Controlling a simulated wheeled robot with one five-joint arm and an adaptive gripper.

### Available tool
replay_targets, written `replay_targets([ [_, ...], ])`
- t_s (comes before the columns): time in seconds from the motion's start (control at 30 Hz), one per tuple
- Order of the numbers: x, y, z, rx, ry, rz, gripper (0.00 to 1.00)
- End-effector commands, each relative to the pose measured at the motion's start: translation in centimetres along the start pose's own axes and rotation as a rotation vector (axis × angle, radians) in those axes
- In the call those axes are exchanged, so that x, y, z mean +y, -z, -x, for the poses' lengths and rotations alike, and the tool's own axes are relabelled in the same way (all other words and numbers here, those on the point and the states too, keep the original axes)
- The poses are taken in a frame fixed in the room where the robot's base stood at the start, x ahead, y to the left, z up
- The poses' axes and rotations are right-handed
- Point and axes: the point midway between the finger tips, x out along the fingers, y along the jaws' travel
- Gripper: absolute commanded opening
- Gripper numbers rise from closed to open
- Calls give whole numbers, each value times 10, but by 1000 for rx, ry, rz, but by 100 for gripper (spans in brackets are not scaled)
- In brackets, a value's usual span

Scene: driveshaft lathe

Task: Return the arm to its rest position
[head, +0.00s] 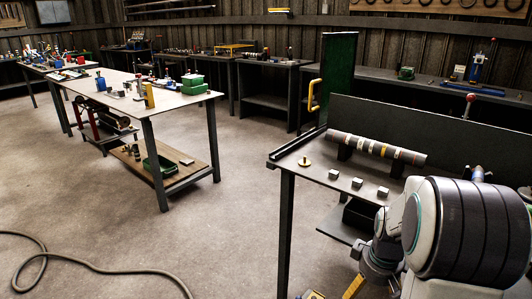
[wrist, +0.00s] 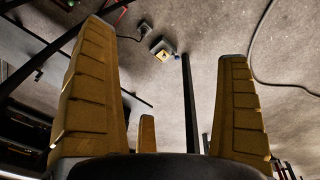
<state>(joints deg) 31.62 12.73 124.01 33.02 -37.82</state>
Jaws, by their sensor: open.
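My gripper (wrist: 165,45) is open, with its yellow ribbed fingers wide apart and nothing between them in the wrist view. Behind them that view shows the grey concrete floor. In the head view my arm fills the lower right corner, bent downward in front of the near bench (head: 325,178). The yellow fingertips (head: 333,291) show at the bottom edge there, beside the bench leg and below its top. The rest of the gripper is partly cut off by the frame.
A banded shaft (head: 376,148) lies on supports on the near bench, with small metal blocks (head: 357,183) and a brass piece (head: 304,161) in front. A long worktable (head: 175,101) stands left. A hose (head: 90,262) lies on the floor, which is otherwise open between the tables.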

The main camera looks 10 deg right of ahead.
Motion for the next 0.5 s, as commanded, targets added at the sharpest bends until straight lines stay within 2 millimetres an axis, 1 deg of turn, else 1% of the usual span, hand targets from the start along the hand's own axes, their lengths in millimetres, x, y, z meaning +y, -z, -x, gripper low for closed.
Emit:
replay_targets([
  [0.03,-17,7,48,20,-3,2,94],
  [0.07,-26,8,64,27,-2,-3,94],
  [0.1,-39,8,86,38,0,-11,94],
  [0.17,-58,7,118,53,4,-22,94],
  [0.2,-70,5,139,64,7,-29,94],
  [0.27,-87,0,168,78,14,-39,94],
  [0.3,-98,-4,186,88,19,-46,94],
  [0.4,-121,-17,224,109,32,-64,94],
  [0.5,-138,-31,254,127,47,-80,94],
])
